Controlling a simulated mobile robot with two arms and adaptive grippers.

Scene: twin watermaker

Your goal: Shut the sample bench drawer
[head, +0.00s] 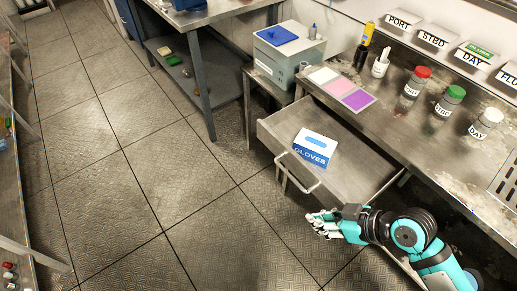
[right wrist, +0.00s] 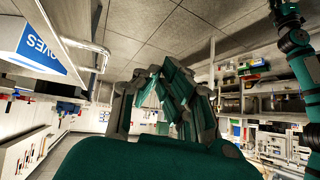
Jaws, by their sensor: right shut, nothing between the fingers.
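The sample bench drawer (head: 263,128) is pulled well out from under the bench top in the head view. Its bar handle (head: 315,187) runs along the front; a pale handle (right wrist: 88,50) also shows in the right wrist view. A white and blue gloves box (head: 316,147) lies in the drawer and shows at the left of the right wrist view (right wrist: 32,42). My right gripper (head: 316,222) is shut and empty, below the handle's near end in the picture, apparently apart from it. My left gripper is out of view.
The bench top (head: 395,140) carries bottles with red (head: 423,72), green (head: 455,92) and white (head: 491,116) caps, and coloured mats (head: 341,88). A grey box with a blue lid (head: 289,48) stands beyond the drawer. The floor (head: 190,185) left of the drawer is clear.

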